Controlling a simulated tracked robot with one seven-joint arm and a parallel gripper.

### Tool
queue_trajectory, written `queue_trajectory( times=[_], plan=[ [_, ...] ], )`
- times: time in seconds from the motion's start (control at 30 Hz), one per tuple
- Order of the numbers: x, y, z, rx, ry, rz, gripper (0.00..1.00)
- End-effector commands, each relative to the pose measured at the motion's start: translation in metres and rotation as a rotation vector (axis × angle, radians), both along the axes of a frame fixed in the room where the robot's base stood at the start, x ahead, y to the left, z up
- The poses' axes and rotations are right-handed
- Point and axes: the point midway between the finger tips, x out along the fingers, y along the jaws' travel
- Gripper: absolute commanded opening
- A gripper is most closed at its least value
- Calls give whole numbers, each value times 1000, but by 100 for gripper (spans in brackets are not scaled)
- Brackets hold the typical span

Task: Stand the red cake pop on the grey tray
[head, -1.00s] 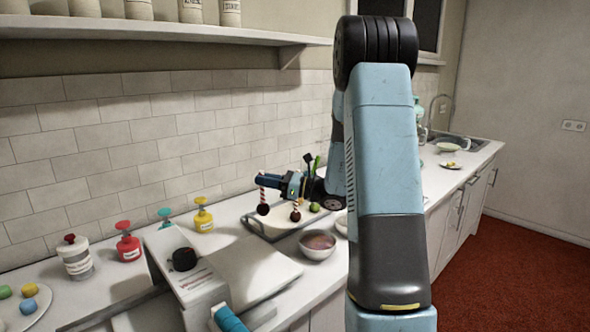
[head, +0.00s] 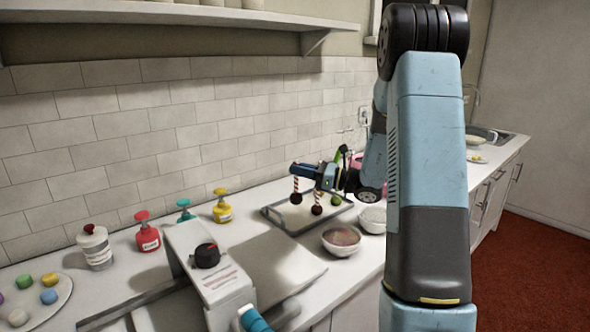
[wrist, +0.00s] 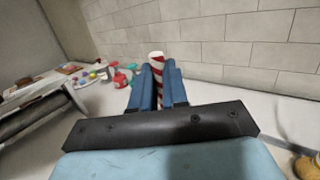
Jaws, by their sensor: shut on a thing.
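My gripper (head: 293,167) is shut on the red-and-white striped stick of a cake pop, which hangs upright with its dark reddish ball (head: 296,198) down. In the wrist view the striped stick (wrist: 157,75) shows between the two blue fingers. The grey tray (head: 283,229) lies beneath, against the back of the counter. The held ball appears over the tray's left part; I cannot tell whether it touches. A second dark ball with a striped stick (head: 317,210) and a green ball (head: 337,201) are at the tray just to the right, partly beneath my gripper.
A bowl with pinkish contents (head: 340,239) and a white bowl (head: 372,219) stand in front of the tray. A white device with a black knob (head: 207,256) stands at front left. Yellow (head: 222,206), teal (head: 185,209) and red (head: 147,232) bottles line the wall.

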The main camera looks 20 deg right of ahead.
Motion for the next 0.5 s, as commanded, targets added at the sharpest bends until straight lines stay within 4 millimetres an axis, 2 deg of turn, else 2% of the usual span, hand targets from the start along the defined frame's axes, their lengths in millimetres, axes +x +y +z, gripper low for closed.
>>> queue_trajectory(
  times=[0.5],
  plan=[
    [0, 4, -45, 0, 2, 5, 0]
  ],
)
